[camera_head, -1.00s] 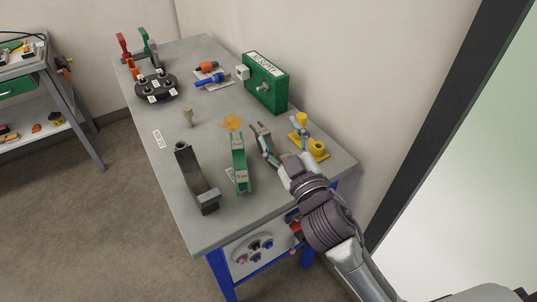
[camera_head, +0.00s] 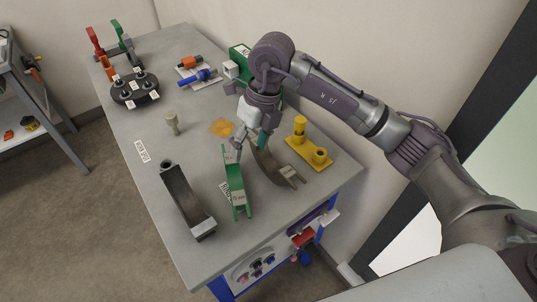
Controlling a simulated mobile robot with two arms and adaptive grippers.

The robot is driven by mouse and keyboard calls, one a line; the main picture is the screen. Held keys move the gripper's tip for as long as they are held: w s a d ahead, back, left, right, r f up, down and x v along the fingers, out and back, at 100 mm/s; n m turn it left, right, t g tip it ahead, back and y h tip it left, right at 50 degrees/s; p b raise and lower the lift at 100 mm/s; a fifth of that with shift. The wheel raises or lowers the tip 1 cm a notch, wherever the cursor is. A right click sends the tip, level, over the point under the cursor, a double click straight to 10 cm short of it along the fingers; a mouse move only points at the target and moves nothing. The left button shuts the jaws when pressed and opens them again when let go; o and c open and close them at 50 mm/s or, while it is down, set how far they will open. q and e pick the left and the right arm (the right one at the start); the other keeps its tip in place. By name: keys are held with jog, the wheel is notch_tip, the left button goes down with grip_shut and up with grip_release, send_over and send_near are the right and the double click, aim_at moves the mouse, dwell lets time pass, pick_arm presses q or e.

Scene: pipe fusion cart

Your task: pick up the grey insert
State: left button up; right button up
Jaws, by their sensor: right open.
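Several greyish parts could be the grey insert, and I cannot tell which it is. A small grey-beige post (camera_head: 172,123) stands upright on the table (camera_head: 140,180), left of my right gripper. A long dark grey piece (camera_head: 187,200) with a ring at one end lies nearer the front. A curved grey-brown piece (camera_head: 268,165) lies right of a green bracket (camera_head: 234,183). My right gripper (camera_head: 250,142) is open, pointing down above the table near the bracket and the curved piece. I cannot tell whether it touches either. My left gripper is not in view.
A yellow stand (camera_head: 310,152) is at the right. A black disc with posts (camera_head: 135,90) and blue and orange cylinders (camera_head: 195,75) stand farther back. A green box (camera_head: 240,55) is partly hidden by my arm. Free tabletop lies around the grey-beige post.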

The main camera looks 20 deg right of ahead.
jog(key=w+d+r+m+h, duration=0.1)
jog(key=w+d+h, duration=0.15)
jog(key=d, duration=0.25)
jog(key=p, duration=0.2)
send_over(272, 165)
notch_tip(272, 165, down, 8)
jog(key=shift+a+r, duration=0.1)
jog(key=shift+s+f, duration=0.1)
jog(key=shift+f, duration=0.45)
notch_tip(272, 165, down, 4)
jog(key=shift+r+p, duration=0.15)
jog(key=shift+p, duration=0.65)
jog(key=shift+f, duration=0.35)
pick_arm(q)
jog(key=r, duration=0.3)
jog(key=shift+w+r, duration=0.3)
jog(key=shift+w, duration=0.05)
pick_arm(e)
grip_shut()
